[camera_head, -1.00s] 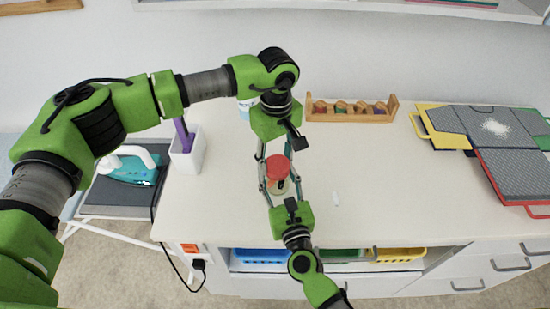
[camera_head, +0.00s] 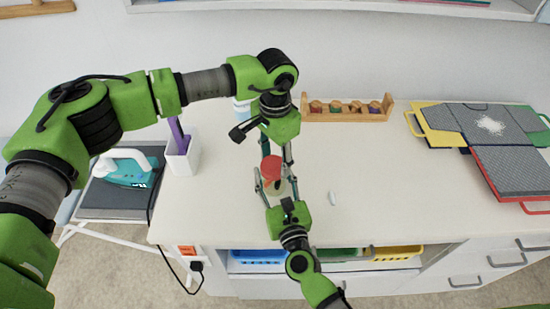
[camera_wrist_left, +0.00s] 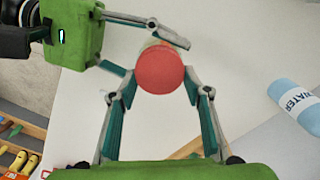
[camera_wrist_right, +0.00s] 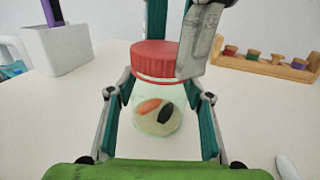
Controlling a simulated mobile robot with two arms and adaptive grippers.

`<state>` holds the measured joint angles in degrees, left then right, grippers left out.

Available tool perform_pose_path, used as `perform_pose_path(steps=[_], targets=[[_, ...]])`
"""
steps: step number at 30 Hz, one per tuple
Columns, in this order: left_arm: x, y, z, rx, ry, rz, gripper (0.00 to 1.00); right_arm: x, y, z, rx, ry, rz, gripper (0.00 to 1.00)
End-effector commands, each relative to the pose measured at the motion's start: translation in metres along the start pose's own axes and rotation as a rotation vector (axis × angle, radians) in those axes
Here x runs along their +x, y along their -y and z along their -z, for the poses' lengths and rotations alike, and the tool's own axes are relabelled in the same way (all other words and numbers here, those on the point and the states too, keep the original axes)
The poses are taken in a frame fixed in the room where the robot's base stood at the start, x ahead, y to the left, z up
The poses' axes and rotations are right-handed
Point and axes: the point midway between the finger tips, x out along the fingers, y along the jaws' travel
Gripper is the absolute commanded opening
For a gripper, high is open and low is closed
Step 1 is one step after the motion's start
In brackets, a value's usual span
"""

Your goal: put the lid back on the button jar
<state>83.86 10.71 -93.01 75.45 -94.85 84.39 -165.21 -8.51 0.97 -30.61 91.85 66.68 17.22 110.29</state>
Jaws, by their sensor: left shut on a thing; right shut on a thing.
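The red lid (camera_wrist_right: 155,60) sits on the mouth of the clear button jar (camera_wrist_right: 160,112), which has orange, dark and pale contents at its bottom. From the head view the lid (camera_head: 270,168) looks roughly level; I cannot tell whether it is screwed down. My left gripper (camera_wrist_left: 157,75) comes from above and is shut on the lid; a finger shows beside the lid's right side in the right wrist view. My right gripper (camera_wrist_right: 158,100) is shut on the jar from the front and holds it upright. The jar is mostly hidden under the lid in the left wrist view.
A white holder (camera_head: 183,155) with a purple item and a teal iron (camera_head: 128,170) are on the left. A wooden rack of spools (camera_head: 347,109) stands at the back. A small white stick (camera_head: 332,198) lies right.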

Motion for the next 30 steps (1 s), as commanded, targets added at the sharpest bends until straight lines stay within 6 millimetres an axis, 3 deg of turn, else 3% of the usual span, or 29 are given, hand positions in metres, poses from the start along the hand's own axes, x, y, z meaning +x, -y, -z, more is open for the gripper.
perform_pose_path(steps=[3,5,6,17,30], targets=[[-0.001,0.000,0.000,-0.001,-0.001,0.001,0.38,0.000,0.000,0.002,0.000,-0.003,0.000,0.00],[-0.001,0.000,0.000,-0.002,-0.001,0.001,0.57,-0.001,0.001,0.002,0.000,-0.003,0.000,0.00],[-0.001,0.000,0.000,-0.002,-0.001,0.001,0.61,-0.001,0.000,0.002,0.000,-0.003,0.000,0.00],[-0.002,0.000,0.000,-0.003,-0.001,0.001,0.61,-0.001,0.000,0.001,-0.001,-0.003,0.000,0.00],[-0.045,0.000,0.000,-0.003,0.000,0.000,0.61,-0.001,0.000,0.002,-0.001,-0.002,0.000,0.00]])
